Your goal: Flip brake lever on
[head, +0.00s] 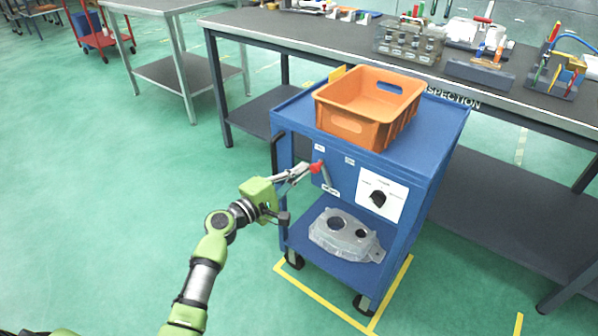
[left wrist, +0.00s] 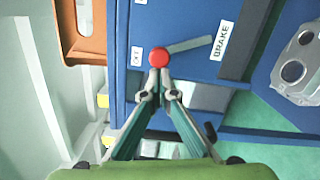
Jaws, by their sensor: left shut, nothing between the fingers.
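The brake lever is a grey bar (left wrist: 190,46) with a red knob (head: 316,167) on the front panel of the blue cart (head: 437,150). In the head view the bar runs from lower right up to the knob, leaning left toward the left of two small white labels (head: 319,148). The BRAKE label (left wrist: 222,40) is beside the bar's other end in the left wrist view. My left gripper (head: 302,171) is shut and empty. Its fingertips (left wrist: 160,82) are right at the red knob, seeming to touch it. My right gripper is not in view.
An orange crate (head: 350,125) stands on the cart top. A black dial on a white plate (head: 378,198) is right of the lever. A metal casting (head: 338,238) lies on the lower shelf. A long workbench (head: 300,30) stands behind; the floor at left is open.

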